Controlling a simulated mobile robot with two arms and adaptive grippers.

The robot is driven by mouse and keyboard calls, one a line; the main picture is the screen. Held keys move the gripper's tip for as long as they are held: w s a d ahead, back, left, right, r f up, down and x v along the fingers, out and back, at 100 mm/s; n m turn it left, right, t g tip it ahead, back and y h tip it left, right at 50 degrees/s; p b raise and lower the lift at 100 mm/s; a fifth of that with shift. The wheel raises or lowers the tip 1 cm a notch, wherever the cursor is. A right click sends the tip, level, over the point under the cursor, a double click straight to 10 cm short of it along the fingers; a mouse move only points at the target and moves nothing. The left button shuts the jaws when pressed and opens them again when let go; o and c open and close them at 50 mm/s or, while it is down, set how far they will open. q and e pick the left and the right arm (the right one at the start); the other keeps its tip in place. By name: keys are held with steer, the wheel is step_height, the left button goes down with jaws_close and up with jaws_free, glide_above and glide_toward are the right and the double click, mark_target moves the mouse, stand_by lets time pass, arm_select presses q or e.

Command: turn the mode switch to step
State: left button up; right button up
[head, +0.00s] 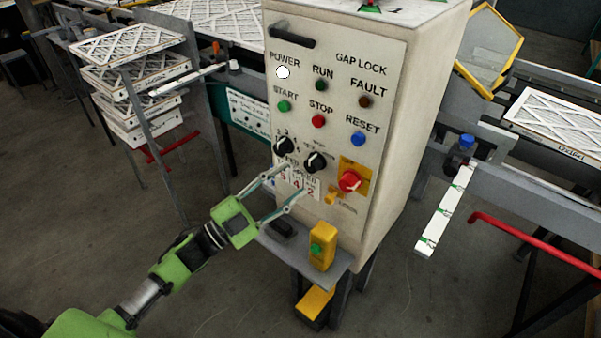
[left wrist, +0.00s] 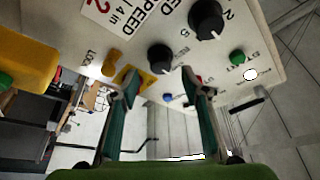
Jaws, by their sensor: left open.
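The control box (head: 385,180) stands in the middle of the head view, with two black knobs on its front. The right knob (head: 316,162), with small unreadable lettering above it, looks like the mode switch; its pointer position is unclear. The left knob (head: 284,146) has digits around it. My left gripper (head: 292,181) is open and empty, just below the knobs, in front of the number label. In the left wrist view the mode switch (left wrist: 160,58) shows beyond and between the open fingers (left wrist: 160,88), apart from them. My right gripper is out of view.
A red rotary switch (head: 349,181) on a yellow plate sits right of the mode switch. A shelf below carries a yellow box (head: 322,246) with a green button. Lamps and buttons are above. Stacked filters (head: 135,80) stand at left; a red rail (head: 530,240) runs at right.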

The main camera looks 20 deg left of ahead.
arm_select(q)
steer(key=v, duration=0.7)
